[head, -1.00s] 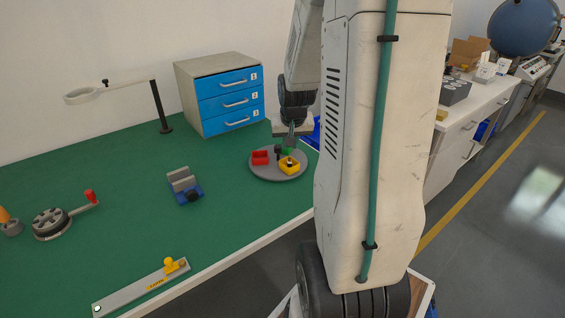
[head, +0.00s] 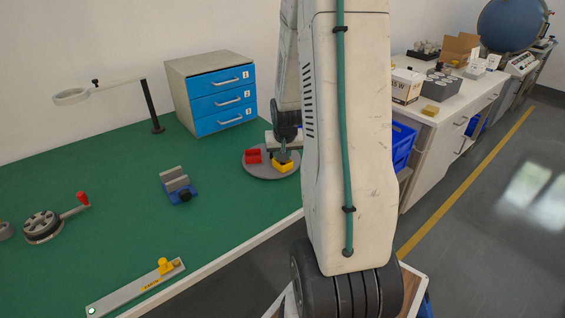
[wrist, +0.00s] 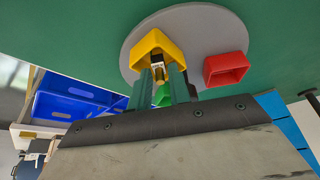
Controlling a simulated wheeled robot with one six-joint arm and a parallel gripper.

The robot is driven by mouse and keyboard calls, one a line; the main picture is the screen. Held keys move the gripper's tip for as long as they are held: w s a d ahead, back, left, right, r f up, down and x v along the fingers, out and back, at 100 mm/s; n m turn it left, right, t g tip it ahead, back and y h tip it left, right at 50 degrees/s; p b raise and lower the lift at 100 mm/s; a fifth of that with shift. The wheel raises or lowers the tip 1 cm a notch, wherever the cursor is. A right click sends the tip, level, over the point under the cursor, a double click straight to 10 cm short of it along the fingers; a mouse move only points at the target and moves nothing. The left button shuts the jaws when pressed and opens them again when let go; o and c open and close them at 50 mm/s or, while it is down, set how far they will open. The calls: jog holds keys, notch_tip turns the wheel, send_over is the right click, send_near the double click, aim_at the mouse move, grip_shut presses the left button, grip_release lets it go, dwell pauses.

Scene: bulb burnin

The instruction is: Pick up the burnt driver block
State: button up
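My gripper (head: 283,155) points down over the yellow tray (head: 284,167) on the round grey turntable (head: 256,172). In the wrist view its two teal fingers (wrist: 160,74) stand apart at the near edge of the yellow tray (wrist: 156,41). A small block (wrist: 157,67) with pale, brass-coloured and dark parts shows between the fingertips, at the yellow tray. I cannot tell whether it is burnt, or whether the fingers touch it. A red tray (wrist: 226,69) sits to the right, and a green tray (wrist: 161,95) is partly hidden between the fingers.
A drawer cabinet (head: 212,92) with blue fronts stands behind the turntable. A blue-and-grey fixture (head: 178,186), a crank wheel (head: 43,226), a ring stand (head: 156,108) and a bar with a yellow knob (head: 135,289) are on the green table. Blue bins (wrist: 75,105) are left in the wrist view.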

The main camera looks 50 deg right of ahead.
grip_shut()
jog(key=shift+r, duration=0.15)
